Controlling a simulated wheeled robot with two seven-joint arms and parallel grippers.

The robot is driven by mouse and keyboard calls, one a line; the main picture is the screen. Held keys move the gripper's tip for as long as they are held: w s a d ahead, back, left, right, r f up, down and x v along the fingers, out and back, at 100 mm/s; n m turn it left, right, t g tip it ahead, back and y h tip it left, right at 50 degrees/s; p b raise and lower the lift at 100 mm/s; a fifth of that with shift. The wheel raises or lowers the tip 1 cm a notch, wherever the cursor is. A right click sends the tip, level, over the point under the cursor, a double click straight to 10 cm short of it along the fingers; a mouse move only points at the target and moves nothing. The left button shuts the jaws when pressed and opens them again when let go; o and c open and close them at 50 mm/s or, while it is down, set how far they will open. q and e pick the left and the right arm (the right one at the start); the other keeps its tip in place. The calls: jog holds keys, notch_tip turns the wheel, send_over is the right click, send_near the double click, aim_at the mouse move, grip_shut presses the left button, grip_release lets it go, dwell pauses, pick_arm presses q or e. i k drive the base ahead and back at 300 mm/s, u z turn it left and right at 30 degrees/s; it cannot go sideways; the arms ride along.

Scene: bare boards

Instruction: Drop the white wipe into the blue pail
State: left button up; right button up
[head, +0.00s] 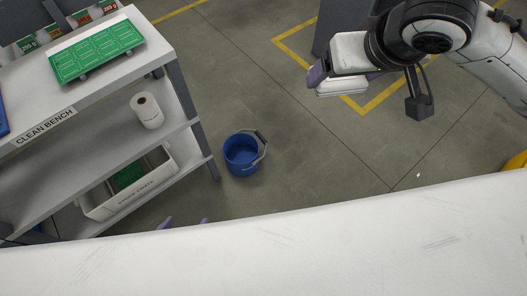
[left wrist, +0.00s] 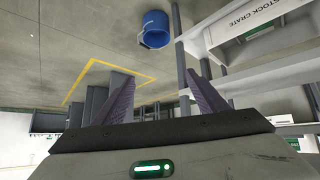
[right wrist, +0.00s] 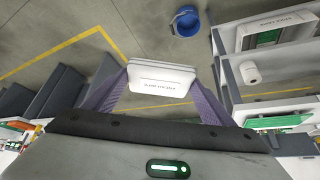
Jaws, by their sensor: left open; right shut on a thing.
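The white wipe (head: 342,89) is a flat, folded pad with small dark print, which also shows in the right wrist view (right wrist: 161,80). My right gripper (right wrist: 160,72) is shut on the wipe, one purple finger at each side, and holds it up in the air. In the head view it is above and right of the pail. The blue pail (head: 241,156) stands on the floor with its handle at the right and looks empty. It also shows in the left wrist view (left wrist: 156,38). My left gripper (head: 185,222) is open and empty; only its fingertips show in the head view.
A grey shelf bench (head: 46,139) stands left of the pail. It carries a green board (head: 97,51), a white roll (head: 147,111) and a stock crate (head: 131,193). The floor (head: 310,150) right of the pail is clear. Yellow lines mark the floor farther back.

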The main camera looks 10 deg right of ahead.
aim_at(245, 159)
jog(key=k, duration=0.55)
jog(key=z, duration=0.65)
jog(key=i, duration=0.95)
jog(key=u, duration=0.6)
jog(key=i, duration=0.85)
jog(key=u, duration=0.95)
